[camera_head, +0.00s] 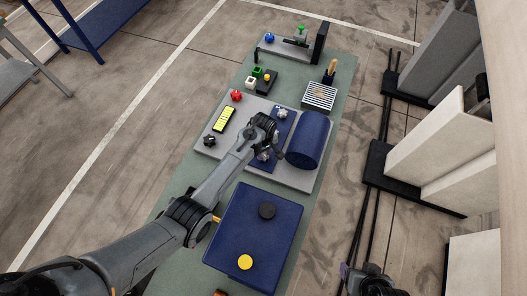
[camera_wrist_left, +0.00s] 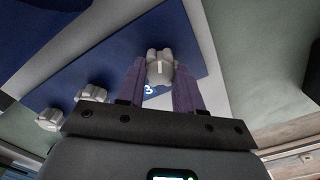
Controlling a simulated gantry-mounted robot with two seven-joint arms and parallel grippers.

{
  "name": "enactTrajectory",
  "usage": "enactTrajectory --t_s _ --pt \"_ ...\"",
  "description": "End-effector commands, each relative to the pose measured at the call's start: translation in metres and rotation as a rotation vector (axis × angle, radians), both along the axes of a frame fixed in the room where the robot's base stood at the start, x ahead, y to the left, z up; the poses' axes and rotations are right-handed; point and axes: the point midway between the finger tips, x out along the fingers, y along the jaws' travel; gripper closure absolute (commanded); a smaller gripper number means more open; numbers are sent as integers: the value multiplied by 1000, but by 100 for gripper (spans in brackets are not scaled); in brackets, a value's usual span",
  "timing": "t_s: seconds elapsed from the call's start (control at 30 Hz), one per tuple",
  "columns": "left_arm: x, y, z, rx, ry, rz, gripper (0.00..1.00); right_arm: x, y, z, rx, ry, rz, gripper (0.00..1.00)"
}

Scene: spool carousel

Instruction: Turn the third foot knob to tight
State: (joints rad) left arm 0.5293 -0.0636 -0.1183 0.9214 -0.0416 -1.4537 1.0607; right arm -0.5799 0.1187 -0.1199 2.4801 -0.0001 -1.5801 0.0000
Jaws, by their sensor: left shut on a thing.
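The third foot knob (camera_wrist_left: 160,68) is a pale grey lobed knob on a blue plate (camera_wrist_left: 110,65), with a white "3" printed beside it. My left gripper (camera_wrist_left: 159,78) is shut on this knob, one purple finger on each side. Two more pale knobs, one nearer (camera_wrist_left: 92,92) and one farther left (camera_wrist_left: 48,119), sit on the same plate. In the head view my left gripper (camera_head: 266,153) is low over the blue plate (camera_head: 280,130) and hides the held knob. A pale knob (camera_head: 281,112) shows at its far end. My right gripper (camera_head: 368,283) is at the bottom right, away from the table.
A blue cylinder (camera_head: 308,140) lies right of the plate. A blue box (camera_head: 262,225) with black and yellow knobs stands in front. A striped tray (camera_head: 319,96) is behind.

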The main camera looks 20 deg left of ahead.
Motion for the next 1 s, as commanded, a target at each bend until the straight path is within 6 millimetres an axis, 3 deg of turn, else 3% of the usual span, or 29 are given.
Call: enactTrajectory --t_s 0.37,1.0 --pt "0 0 3 1 1 -104 95 0 1 9 4 1 -3 31" --pt "1 -1 2 1 1 -673 95 0 -2 34 -7 0 4 31"
